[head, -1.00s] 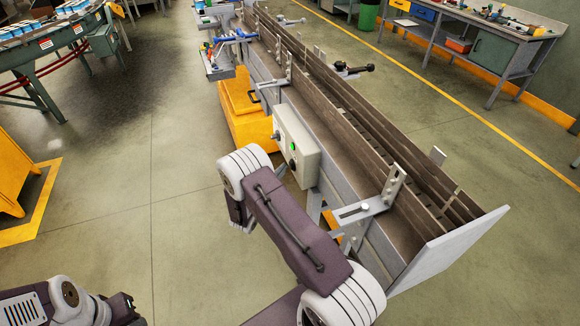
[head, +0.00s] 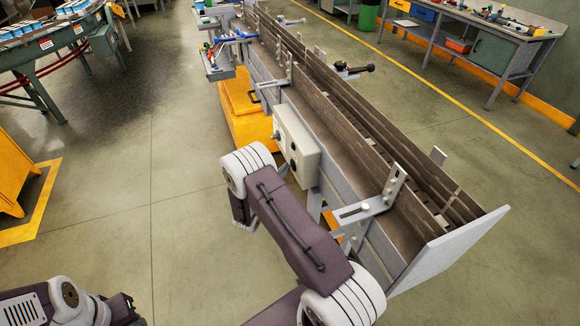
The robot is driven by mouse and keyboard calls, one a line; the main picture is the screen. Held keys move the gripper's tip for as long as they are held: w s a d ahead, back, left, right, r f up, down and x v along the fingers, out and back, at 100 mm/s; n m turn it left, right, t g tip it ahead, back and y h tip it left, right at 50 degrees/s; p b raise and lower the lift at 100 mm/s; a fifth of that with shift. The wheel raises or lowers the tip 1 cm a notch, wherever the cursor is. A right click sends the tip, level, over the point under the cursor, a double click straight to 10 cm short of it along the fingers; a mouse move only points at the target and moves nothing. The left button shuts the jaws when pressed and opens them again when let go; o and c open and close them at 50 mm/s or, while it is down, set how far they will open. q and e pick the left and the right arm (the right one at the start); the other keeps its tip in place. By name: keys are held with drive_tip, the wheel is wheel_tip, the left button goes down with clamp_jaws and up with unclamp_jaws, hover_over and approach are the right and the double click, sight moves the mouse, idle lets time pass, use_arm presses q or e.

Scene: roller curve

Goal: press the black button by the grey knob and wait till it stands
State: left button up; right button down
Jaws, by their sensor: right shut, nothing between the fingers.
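The pale control box (head: 305,152) hangs on the near side of the long conveyor. The grey knob (head: 276,135) sits on its left face. A dark round spot (head: 293,163) low on that face looks like the black button. A small lamp between them is dark. My right gripper (head: 282,169) is shut and empty, close to the lower part of the box face. It is mostly hidden behind my right wrist, and I cannot tell whether it touches the button. Part of my left arm shows at bottom left; its gripper is not in view.
The conveyor (head: 345,135) runs diagonally, with metal brackets (head: 366,209) on its side and an end plate (head: 450,250). A yellow box (head: 245,108) stands beyond the control box. A workbench (head: 465,45) is at upper right.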

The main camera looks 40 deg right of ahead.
drive_tip(key=shift+w+a, duration=0.15)
drive_tip(key=shift+a, duration=0.7)
drive_tip(key=shift+a+b, duration=0.1)
drive_tip(key=shift+b, duration=0.25)
drive_tip(key=a, duration=0.2)
drive_tip(key=w+a+b, duration=0.1)
drive_tip(key=a, duration=0.1)
drive_tip(key=shift+w+a, duration=0.1)
drive_tip(key=shift+a, duration=0.25)
